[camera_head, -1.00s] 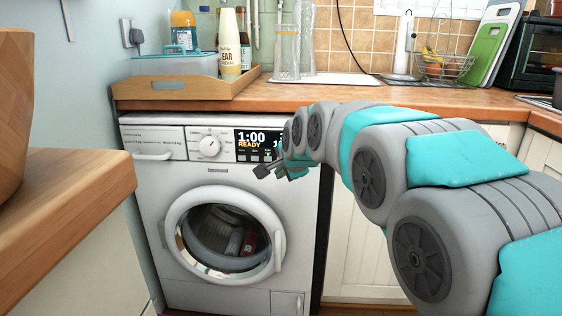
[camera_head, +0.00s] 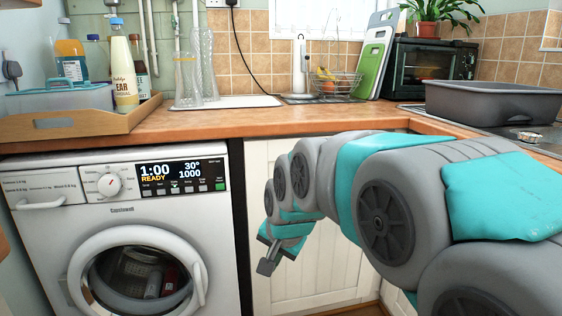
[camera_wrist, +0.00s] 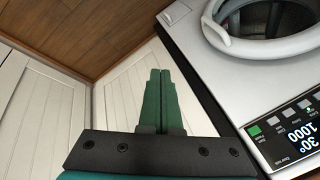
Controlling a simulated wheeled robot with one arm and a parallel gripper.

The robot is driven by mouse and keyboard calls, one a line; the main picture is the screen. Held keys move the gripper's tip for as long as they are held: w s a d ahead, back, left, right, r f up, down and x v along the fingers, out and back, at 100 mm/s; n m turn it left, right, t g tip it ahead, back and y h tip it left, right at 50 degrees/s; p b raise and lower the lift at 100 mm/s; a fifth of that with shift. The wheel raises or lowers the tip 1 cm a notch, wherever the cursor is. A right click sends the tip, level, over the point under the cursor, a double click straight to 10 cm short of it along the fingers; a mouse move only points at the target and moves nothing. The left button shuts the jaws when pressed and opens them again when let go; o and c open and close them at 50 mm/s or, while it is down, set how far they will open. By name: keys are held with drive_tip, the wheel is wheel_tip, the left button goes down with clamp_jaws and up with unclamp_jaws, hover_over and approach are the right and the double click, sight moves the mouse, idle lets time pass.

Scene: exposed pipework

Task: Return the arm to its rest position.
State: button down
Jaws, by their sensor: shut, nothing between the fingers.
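My arm reaches in from the right in the head view, with grey rounded links and teal covers. My gripper (camera_head: 267,265) is at its end, pointing down in front of the white cupboard door (camera_head: 315,240), to the right of the washing machine (camera_head: 120,215). In the wrist view, the two green fingers of my gripper (camera_wrist: 160,85) lie together with nothing between them. The white cupboard doors and the wooden floor (camera_wrist: 90,35) show beyond them. The washing machine also shows at the right of the wrist view (camera_wrist: 225,85).
The wooden worktop (camera_head: 260,119) runs above the machine and cupboards. It holds a wooden tray (camera_head: 60,130) with bottles, glass vases (camera_head: 202,65), a wire fruit basket (camera_head: 335,87), a toaster oven (camera_head: 432,65) and a grey basin (camera_head: 490,103). Open room lies before the cupboard.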

drive_tip(key=s+d+f+n+g, duration=0.1)
drive_tip(key=s+d, duration=0.4)
drive_tip(key=s, duration=0.5)
drive_tip(key=s+d+f+n+g+h, duration=0.1)
drive_tip(key=s+d+f+n+g, duration=0.1)
drive_tip(key=s+d, duration=0.4)
drive_tip(key=s+d+f+n+g+h+p, duration=0.1)
drive_tip(key=s+d+f, duration=0.4)
drive_tip(key=s, duration=0.9)
drive_tip(key=shift+s+d+f+n+g, duration=0.45)
drive_tip(key=shift+d+g, duration=0.2)
drive_tip(key=shift+g, duration=0.55)
drive_tip(key=shift+w+r, duration=0.1)
drive_tip(key=shift+w, duration=0.05)
